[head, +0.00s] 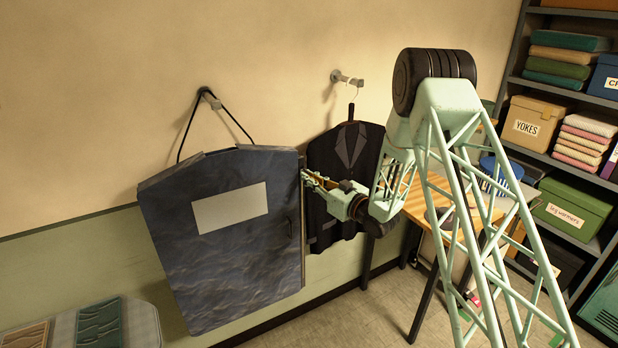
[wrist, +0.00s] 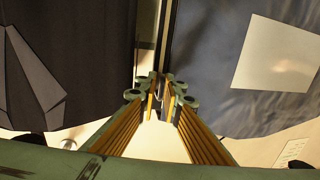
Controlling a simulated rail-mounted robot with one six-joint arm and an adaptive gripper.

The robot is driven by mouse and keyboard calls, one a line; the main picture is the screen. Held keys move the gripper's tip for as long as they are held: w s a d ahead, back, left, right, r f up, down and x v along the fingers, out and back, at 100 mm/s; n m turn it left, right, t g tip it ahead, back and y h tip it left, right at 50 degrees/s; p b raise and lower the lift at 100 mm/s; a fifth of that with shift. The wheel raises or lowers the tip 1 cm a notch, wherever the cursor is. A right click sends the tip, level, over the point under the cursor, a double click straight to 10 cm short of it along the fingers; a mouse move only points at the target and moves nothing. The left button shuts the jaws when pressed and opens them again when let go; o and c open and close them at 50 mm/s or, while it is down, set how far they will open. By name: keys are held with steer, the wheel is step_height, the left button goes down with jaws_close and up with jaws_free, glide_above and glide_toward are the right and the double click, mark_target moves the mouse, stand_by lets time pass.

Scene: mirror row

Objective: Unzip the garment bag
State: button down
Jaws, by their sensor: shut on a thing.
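The dark blue garment bag (head: 225,270) hangs from a wall hook by a black cord, with a blank pale panel on its front. A narrow strip runs down its right side edge. My gripper (head: 308,178) is at the upper part of that edge, its fingers closed together there. In the wrist view the fingertips (wrist: 158,88) meet at the edge of the bag (wrist: 215,85), at the lower end of a visible pale strip. The small part between the fingers, seemingly the zip pull, is hidden by them. The bag looks closed along its front.
A dark suit jacket (head: 345,165) hangs on a second hook just right of the bag, close behind my gripper. A wooden table (head: 425,200) and a shelf with boxes (head: 540,120) stand to the right.

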steer(key=f+b, duration=0.7)
steer(key=f, duration=0.4)
steer(key=f+b, duration=0.7)
steer(key=f, duration=0.5)
steer(key=f+b, duration=0.7)
steer(key=f, duration=0.5)
steer(key=shift+s+a+b, duration=0.2)
steer(key=shift+a+b, duration=0.1)
step_height(320, 180, down, 25)
steer(key=b, duration=0.3)
steer(key=shift+s+f, duration=0.1)
steer(key=shift+f, duration=0.05)
steer(key=c, duration=2.9)
jaws_free()
steer(key=shift+a+f, duration=0.1)
steer(key=shift+a, duration=0.1)
steer(key=shift+w+d+r, duration=0.2)
steer(key=shift+d, duration=0.1)
steer(key=shift+d, duration=0.1)
steer(key=shift+s+d, duration=0.45)
steer(key=shift+d, duration=0.1)
steer(key=v, duration=1)
steer(key=shift+s, duration=0.25)
